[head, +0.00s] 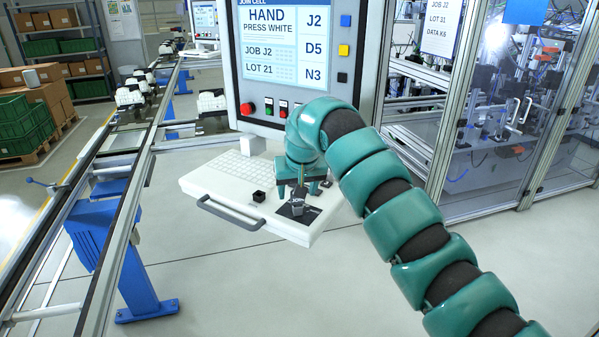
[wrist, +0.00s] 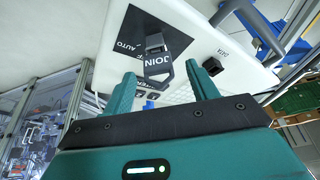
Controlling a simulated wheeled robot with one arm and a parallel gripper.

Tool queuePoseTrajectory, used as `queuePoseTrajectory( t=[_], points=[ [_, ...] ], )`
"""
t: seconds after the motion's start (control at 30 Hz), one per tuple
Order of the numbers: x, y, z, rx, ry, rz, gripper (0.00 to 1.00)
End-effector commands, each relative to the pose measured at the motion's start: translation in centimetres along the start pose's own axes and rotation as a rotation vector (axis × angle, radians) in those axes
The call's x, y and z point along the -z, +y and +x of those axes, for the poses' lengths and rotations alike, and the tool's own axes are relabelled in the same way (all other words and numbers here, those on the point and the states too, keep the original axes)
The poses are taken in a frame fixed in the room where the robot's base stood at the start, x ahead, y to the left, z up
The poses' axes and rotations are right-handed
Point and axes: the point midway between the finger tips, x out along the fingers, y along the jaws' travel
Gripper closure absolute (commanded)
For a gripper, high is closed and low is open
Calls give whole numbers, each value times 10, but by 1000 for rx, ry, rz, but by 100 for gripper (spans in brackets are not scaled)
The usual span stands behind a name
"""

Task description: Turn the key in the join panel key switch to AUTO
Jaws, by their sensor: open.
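The key switch stands on a dark square plate (head: 298,213) at the front right of the white join panel desk (head: 225,185). In the wrist view the plate (wrist: 172,37) carries a white AUTO label on its left, and another label there is only partly readable. The key has a dark tag (wrist: 158,68) marked JOIN. My gripper (head: 299,188) is over the switch from above. In the wrist view its fingers (wrist: 160,76) are open, one on each side of the tag, with gaps visible. Which position the key points to I cannot tell.
The screen (head: 269,40) above reads HAND, PRESS WHITE, JOB J2, LOT 21. A red button (head: 246,108) and smaller buttons sit under it. A black socket (head: 258,196) lies left of the switch, labelled DATA in the wrist view. A conveyor (head: 125,190) runs at left; a glazed cell stands at right.

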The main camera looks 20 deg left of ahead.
Motion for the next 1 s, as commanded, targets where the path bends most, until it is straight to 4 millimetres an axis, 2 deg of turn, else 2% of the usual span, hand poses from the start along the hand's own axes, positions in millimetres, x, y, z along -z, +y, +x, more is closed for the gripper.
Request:
queuePoseTrajectory(
  t=[0.1, 0.3, 0.67, 0.73, 0.93, 1.0],
  points=[
    [0, 0, 16, -1, -4, 0, 42],
    [0, 0, 34, -1, -1, 1, 42],
    [0, 1, 40, -2, 0, 0, 42],
    [0, 1, 40, -2, 0, 0, 50],
    [0, 1, 40, -2, 0, 0, 89],
    [0, 0, 40, -1, 0, 0, 89]
  ],
)
